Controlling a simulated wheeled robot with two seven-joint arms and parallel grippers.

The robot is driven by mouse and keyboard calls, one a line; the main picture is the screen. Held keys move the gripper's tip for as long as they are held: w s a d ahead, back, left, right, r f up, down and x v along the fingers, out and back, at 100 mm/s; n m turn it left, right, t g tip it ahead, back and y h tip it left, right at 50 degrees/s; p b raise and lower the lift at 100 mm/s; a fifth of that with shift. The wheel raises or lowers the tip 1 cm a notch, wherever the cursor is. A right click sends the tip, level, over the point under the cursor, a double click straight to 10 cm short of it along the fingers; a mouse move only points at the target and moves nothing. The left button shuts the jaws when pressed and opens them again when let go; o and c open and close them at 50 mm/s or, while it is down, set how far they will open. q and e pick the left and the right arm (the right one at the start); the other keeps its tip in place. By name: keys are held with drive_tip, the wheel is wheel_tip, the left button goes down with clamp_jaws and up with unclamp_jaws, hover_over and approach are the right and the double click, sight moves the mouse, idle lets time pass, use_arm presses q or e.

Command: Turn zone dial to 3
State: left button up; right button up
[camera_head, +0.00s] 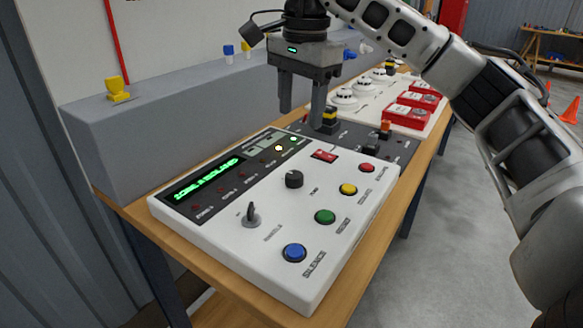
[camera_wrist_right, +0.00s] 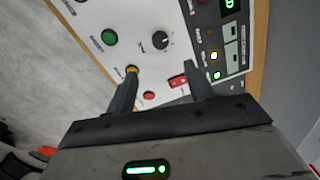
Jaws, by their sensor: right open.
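The zone dial appears to be the black round knob (camera_head: 294,179) on the white control panel (camera_head: 217,235); it also shows in the right wrist view (camera_wrist_right: 160,40) with a light pointer mark. Its printed numbers are too small to read. My right gripper (camera_head: 301,119) is open and empty, pointing down above the far end of the panel, apart from the knob. In the right wrist view its two fingers (camera_wrist_right: 162,85) reach toward the panel, with the knob beyond them. A key switch (camera_head: 251,216) sits nearer on the panel. My left gripper is not in view.
The panel has blue (camera_head: 294,253), green (camera_head: 325,216), yellow (camera_head: 348,188) and red (camera_head: 367,168) buttons, a red switch (camera_head: 323,155) and a lit green display (camera_head: 203,179). Red boxes (camera_head: 408,112) and white detectors (camera_head: 345,97) stand beyond. A grey ledge (camera_head: 160,140) runs behind.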

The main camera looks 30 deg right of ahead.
sight(296, 174)
drive_tip(key=f, duration=0.8)
drive_tip(key=f+b, duration=0.1)
drive_tip(key=f, duration=0.4)
drive_tip(key=shift+w, duration=0.4)
drive_tip(key=shift+r, duration=0.1)
drive_tip(key=c, duration=1)
